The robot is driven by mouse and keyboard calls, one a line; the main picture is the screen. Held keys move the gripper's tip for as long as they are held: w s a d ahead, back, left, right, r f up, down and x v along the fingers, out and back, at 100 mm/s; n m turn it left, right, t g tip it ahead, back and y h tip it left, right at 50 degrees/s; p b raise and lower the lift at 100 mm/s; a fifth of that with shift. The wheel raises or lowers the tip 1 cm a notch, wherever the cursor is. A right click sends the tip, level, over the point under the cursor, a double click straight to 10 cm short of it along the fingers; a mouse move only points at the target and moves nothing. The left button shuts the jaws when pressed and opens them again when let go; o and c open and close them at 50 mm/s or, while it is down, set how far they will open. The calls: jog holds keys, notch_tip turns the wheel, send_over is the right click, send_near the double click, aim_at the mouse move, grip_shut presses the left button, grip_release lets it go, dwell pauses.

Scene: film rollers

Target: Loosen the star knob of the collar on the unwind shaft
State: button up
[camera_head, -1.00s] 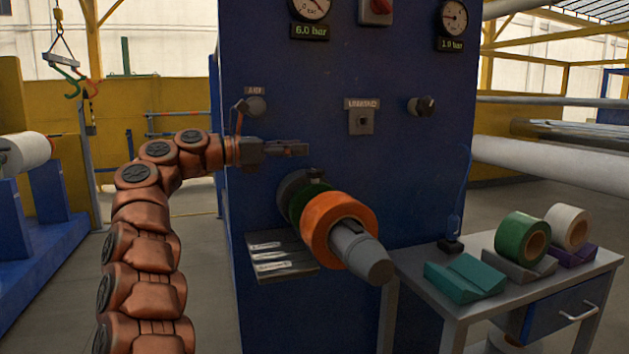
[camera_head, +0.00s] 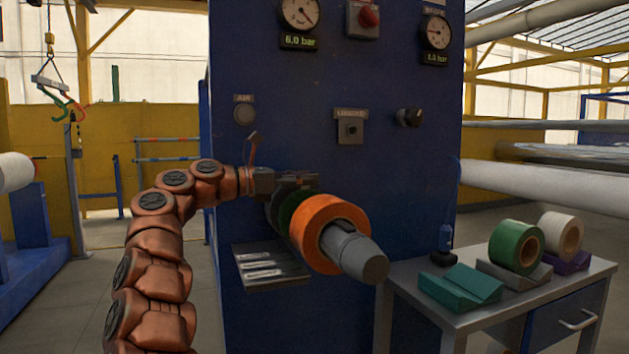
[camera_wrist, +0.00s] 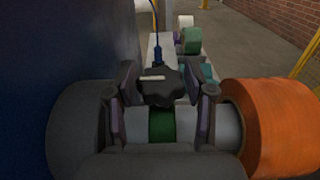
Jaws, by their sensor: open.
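The black star knob (camera_wrist: 160,88) stands up over a green band (camera_wrist: 162,125) on the grey unwind shaft (camera_head: 352,250). In the wrist view it sits between the two fingers of my gripper (camera_wrist: 161,84), which is open with a finger on each side. I cannot tell whether either finger touches it. In the head view my gripper (camera_head: 296,179) is just above the shaft's inner end and hides the knob. A grey disc (camera_wrist: 80,125) lies on the panel side. An orange roll (camera_head: 318,232) sits on the shaft on the outer side.
The blue machine panel (camera_head: 400,170) rises close behind the shaft. A label shelf (camera_head: 270,268) juts out below it. At the right a table (camera_head: 480,310) holds a green roll (camera_head: 514,247), a white roll (camera_head: 562,235) and a teal block (camera_head: 460,287).

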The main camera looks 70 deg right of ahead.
jog(key=shift+x, duration=1.3)
jog(key=shift+c, duration=0.2)
jog(key=c, duration=0.9)
jog(key=shift+c, duration=0.3)
